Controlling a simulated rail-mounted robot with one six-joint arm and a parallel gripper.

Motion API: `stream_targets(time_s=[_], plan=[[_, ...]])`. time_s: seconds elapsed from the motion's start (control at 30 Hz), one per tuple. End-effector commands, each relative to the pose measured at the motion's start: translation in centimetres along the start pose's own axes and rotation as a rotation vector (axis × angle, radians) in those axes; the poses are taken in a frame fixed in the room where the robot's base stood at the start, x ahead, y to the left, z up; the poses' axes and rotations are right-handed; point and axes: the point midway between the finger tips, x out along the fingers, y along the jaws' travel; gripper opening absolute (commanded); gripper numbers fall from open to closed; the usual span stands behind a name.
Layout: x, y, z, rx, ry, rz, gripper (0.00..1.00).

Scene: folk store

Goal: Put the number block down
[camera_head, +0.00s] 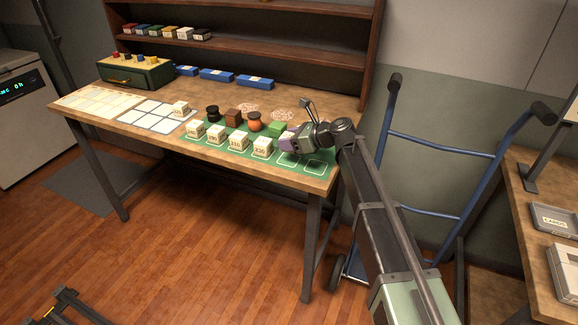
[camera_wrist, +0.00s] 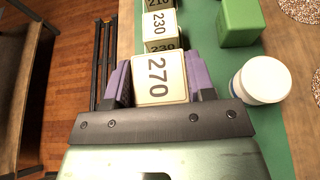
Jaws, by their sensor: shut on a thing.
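My gripper (camera_wrist: 158,85) is shut on a cream number block (camera_wrist: 159,77) marked 270, with a purple finger on each side of it. In the head view my gripper (camera_head: 290,143) is low over the right part of the green mat (camera_head: 272,168), by its outlined squares. The held block is mostly hidden there. Several other number blocks stand in a row along the front of the mat, among them a 230 block (camera_head: 263,147). In the wrist view that 230 block (camera_wrist: 162,27) stands just beyond the held one. I cannot tell whether the held block touches the mat.
A white round thing (camera_wrist: 264,80) is close right of my gripper. An outlined square (camera_head: 314,168) at the mat's right end is empty.

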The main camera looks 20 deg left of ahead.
Motion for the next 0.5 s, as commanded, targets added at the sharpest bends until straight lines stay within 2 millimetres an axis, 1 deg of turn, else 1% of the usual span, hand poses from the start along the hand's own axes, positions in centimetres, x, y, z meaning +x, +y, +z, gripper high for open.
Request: stream_targets(time_s=[0.07,0.23,0.3,0.5], plan=[[0.0,0.0,-0.1,0.0,0.0,0.0,0.26],[1.4,0.0,-3.5,0.0,0.0,0.0,0.26],[1.7,0.0,-4.2,0.0,0.0,0.0,0.26],[1.5,0.0,-3.6,0.0,0.0,0.0,0.26]])
